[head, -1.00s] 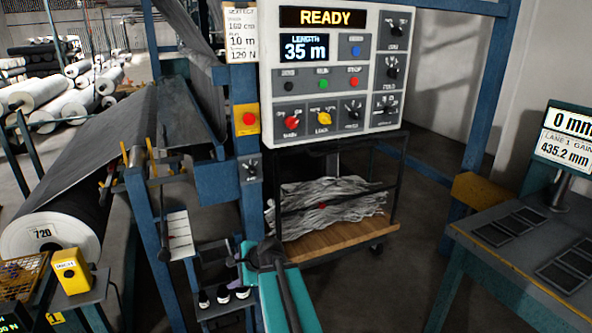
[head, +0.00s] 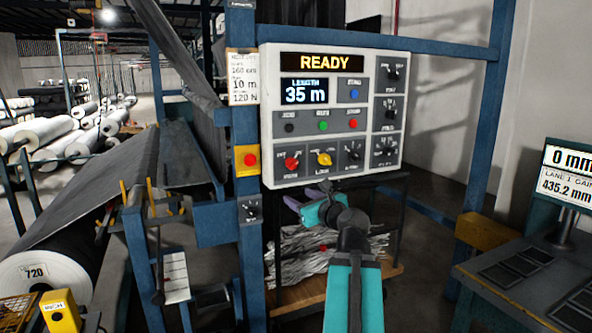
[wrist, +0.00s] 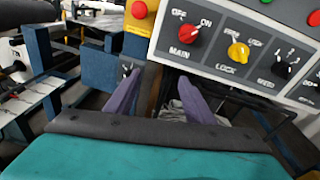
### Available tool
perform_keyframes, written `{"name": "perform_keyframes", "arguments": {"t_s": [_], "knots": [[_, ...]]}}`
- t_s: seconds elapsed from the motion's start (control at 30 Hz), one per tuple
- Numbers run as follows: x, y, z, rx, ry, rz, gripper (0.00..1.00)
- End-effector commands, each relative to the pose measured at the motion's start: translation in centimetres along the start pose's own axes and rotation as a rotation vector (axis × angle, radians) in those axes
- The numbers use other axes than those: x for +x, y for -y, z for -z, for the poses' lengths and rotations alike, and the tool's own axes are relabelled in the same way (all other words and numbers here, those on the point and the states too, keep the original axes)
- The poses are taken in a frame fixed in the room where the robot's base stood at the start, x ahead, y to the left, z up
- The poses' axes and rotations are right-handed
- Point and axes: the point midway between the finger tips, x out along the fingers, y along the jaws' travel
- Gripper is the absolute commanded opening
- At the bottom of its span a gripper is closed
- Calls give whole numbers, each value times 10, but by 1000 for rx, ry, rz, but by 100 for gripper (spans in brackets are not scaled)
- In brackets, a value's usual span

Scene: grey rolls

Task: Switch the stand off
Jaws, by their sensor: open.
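The white control panel (head: 335,115) hangs on the blue frame, with its display lit READY and its length display at 35 m. Its red MAIN knob (head: 292,162) is at the lower left. In the wrist view this knob (wrist: 187,34) sits between OFF and ON labels, and its handle seems tilted toward ON. The yellow LOCK knob (head: 324,159) is to its right. My gripper (head: 298,200) is just below the panel's lower edge. In the wrist view its purple fingers (wrist: 160,77) are spread and empty, below the MAIN knob and apart from it.
A red stop button on a yellow box (head: 249,159) and a small rotary switch (head: 250,209) are on the blue post left of the panel. A cart with grey strips (head: 300,250) stands below. A large roll (head: 38,270) is at left, a bench (head: 525,280) at right.

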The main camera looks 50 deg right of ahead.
Motion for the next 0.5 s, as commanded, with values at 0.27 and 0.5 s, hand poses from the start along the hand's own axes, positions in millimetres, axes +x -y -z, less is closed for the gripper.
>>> {"name": "perform_keyframes", "arguments": {"t_s": [0.27,0.5], "knots": [[-35,35,-50,131,103,65,49],[-38,37,-54,146,113,70,49]]}}
